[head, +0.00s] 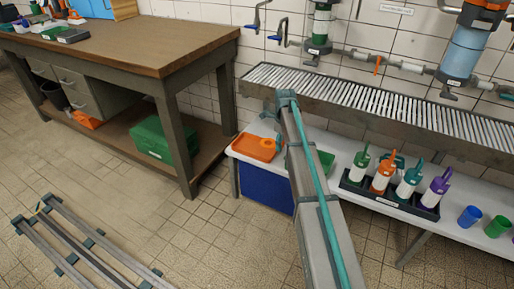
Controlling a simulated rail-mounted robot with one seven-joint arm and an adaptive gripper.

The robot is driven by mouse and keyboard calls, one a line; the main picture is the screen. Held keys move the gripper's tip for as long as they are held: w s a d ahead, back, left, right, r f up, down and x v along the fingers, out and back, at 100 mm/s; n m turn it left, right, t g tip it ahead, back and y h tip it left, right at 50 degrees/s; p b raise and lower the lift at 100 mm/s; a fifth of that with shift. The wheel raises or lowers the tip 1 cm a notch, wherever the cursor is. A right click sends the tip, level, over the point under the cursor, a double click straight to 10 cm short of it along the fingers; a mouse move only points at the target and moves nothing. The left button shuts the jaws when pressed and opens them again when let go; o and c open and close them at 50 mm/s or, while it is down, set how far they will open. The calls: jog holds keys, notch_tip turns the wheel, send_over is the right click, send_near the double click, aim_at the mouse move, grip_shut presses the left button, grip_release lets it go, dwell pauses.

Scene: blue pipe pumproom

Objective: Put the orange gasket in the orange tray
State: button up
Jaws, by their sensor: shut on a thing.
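The orange tray (254,149) lies on the left end of the white low bench, just left of my arm. I cannot make out the orange gasket as a separate thing in this view. My arm rises from the bottom edge and hides part of the bench between the orange tray and a green tray (326,160). My gripper does not show; the arm's far part is hidden behind its nearer link.
A black rack (380,194) with several coloured bottles stands right of the arm, with blue (469,217) and green (497,226) cups beyond. A slatted metal trough (400,112) runs behind, below wall pipes. A wooden workbench (150,45) stands left; metal rails (80,245) lie on the floor.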

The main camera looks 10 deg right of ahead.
jog(key=b, duration=0.2)
send_near(263, 152)
jog(key=s+d+r, duration=0.2)
jog(key=s, duration=0.2)
jog(key=w+f, duration=0.1)
jog(key=w+a+f+b, duration=0.1)
jog(key=f, duration=0.1)
jog(key=shift+w+f, duration=0.2)
jog(key=shift+f, duration=0.05)
jog(key=shift+w+a+f, duration=0.3)
jog(key=shift+w+f, duration=0.15)
jog(key=shift+f, duration=0.1)
jog(key=shift+w+a+f+b, duration=0.1)
jog(key=shift+w+f+b, duration=0.1)
jog(key=shift+f+b, duration=0.6)
jog(key=shift+w+a+f+b, duration=0.1)
jog(key=shift+w+f+b, duration=0.15)
jog(key=shift+f, duration=1.05)
jog(key=shift+f, duration=0.1)
jog(key=o, duration=1)
jog(key=shift+o, duration=0.2)
